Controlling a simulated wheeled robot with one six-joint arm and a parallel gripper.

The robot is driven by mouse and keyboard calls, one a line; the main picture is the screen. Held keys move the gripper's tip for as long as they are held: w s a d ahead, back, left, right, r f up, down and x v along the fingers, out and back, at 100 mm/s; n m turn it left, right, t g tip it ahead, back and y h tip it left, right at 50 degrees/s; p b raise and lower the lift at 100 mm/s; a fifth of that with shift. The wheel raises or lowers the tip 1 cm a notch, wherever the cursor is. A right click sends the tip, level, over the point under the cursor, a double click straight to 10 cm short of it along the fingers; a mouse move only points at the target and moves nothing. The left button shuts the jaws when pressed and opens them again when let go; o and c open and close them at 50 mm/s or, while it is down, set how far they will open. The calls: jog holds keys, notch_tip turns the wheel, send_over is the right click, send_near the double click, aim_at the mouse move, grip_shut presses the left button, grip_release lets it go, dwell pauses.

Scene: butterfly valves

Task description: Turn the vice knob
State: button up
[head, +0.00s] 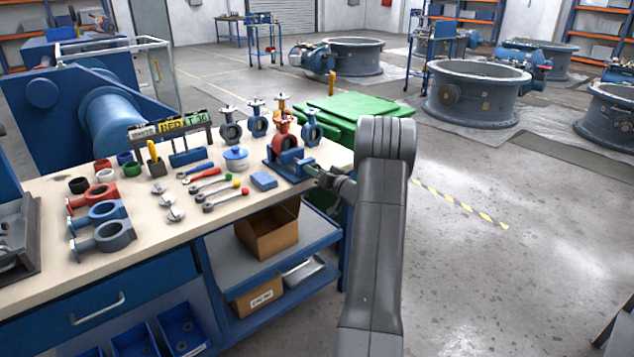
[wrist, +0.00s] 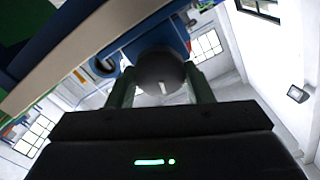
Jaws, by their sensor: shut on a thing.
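The blue vice (head: 283,168) stands at the right end of the workbench and holds a red butterfly valve (head: 285,140). My gripper (head: 314,174) is at the vice's right side, just past the bench's edge. In the wrist view, my gripper (wrist: 163,90) has one finger on each side of a round dark grey vice knob (wrist: 160,68) with a pale mark, and is shut on it. In the head view the knob is mostly hidden by my gripper. Part of the blue vice shows behind the knob in the wrist view (wrist: 150,38).
The workbench (head: 150,215) carries several valve bodies, wrenches with coloured ends, and small discs left of the vice. A green cabinet (head: 355,108) stands close behind my arm. Open floor (head: 470,270) lies to the right, with large valve rings farther back.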

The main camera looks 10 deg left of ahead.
jog(key=shift+s+f+n+p, duration=0.15)
jog(key=shift+n+p, duration=0.45)
jog(key=shift+n, duration=5.15)
jog(key=shift+f+n+p, duration=0.15)
jog(key=shift+n+p, duration=0.45)
jog(key=shift+n, duration=5.2)
jog(key=shift+s+f+n+p, duration=0.15)
jog(key=shift+n+p, duration=0.45)
jog(key=shift+n, duration=5.15)
jog(key=shift+w+a, duration=0.1)
jog(key=o, duration=1)
